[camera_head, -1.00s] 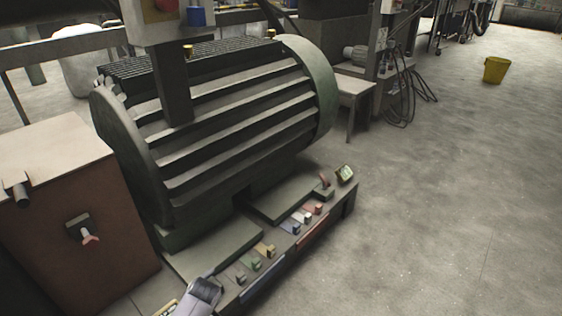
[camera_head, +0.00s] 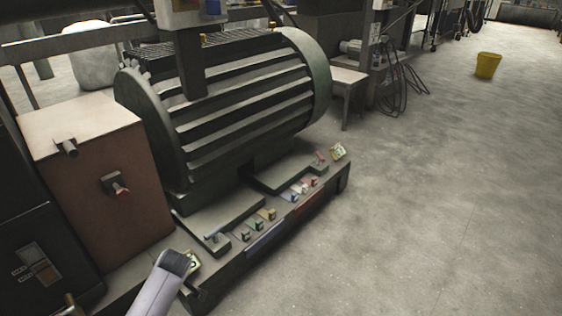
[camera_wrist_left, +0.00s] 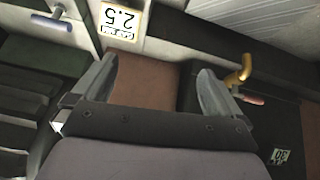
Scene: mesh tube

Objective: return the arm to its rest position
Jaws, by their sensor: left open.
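My left gripper (camera_wrist_left: 155,75) is open in the left wrist view. Its two fingers stand wide apart with nothing between them, in front of a brown surface (camera_wrist_left: 145,82). In the head view a pale grey part of my left arm (camera_head: 160,285) comes in at the bottom, left of centre, in front of the machine's base. The fingers cannot be made out there. My right gripper is in neither view.
A large green ribbed motor (camera_head: 235,105) stands on a base with several small coloured knobs. A brown box (camera_head: 105,170) and a dark cabinet (camera_head: 50,240) stand left. In the wrist view, a yellow bent handle (camera_wrist_left: 240,72) is near the right finger.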

